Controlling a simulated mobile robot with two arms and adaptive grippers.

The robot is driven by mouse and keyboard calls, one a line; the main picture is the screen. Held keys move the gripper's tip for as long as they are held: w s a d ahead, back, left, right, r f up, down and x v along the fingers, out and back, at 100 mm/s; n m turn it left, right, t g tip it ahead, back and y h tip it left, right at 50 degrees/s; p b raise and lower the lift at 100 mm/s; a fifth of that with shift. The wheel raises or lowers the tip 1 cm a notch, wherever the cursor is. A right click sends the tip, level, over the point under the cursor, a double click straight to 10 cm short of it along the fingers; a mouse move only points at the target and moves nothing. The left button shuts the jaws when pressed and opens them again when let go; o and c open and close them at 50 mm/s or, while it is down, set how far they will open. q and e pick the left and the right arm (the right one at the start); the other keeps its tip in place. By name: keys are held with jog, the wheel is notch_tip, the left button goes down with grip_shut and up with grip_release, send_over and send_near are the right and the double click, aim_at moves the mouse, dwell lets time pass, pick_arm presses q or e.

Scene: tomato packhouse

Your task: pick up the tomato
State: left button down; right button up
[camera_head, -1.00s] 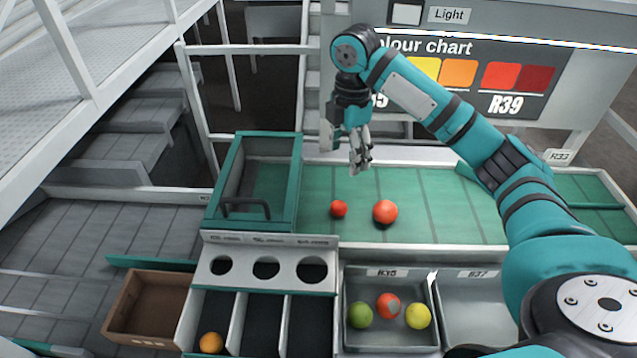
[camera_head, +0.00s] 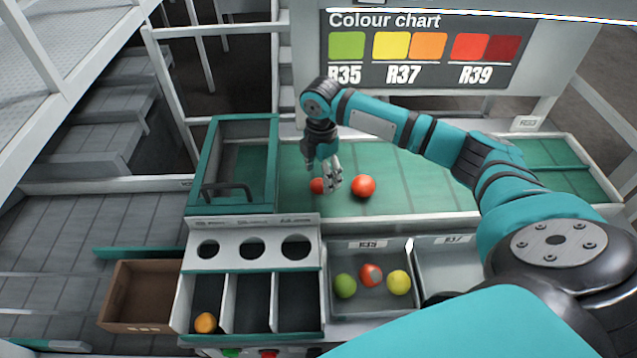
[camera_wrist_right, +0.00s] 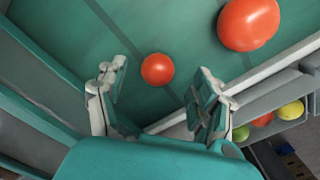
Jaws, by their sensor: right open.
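Two red tomatoes lie on the green belt. The smaller tomato (camera_head: 317,186) is partly hidden behind my right gripper in the head view. The larger tomato (camera_head: 363,186) lies to its right. My right gripper (camera_head: 331,187) is open and empty, above the belt by the smaller tomato. In the right wrist view, the smaller tomato (camera_wrist_right: 157,69) shows between and beyond the two fingers (camera_wrist_right: 158,92), apart from both. The larger tomato (camera_wrist_right: 249,24) is at the upper right there. My left gripper is not in view.
A teal-framed box (camera_head: 196,165) with a handle stands left of the tomatoes. In front are a panel with holes (camera_head: 223,252), a grey crate (camera_head: 345,311) with green, red and yellow tomatoes, and a brown box (camera_head: 117,300). A colour chart (camera_head: 385,20) stands behind.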

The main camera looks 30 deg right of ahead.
aim_at(319, 181)
jog(key=shift+a+f+p, duration=0.2)
jog(key=shift+f+p, duration=0.15)
jog(key=shift+f, duration=1.5)
jog(key=c, duration=0.9)
jog(key=shift+c, duration=0.2)
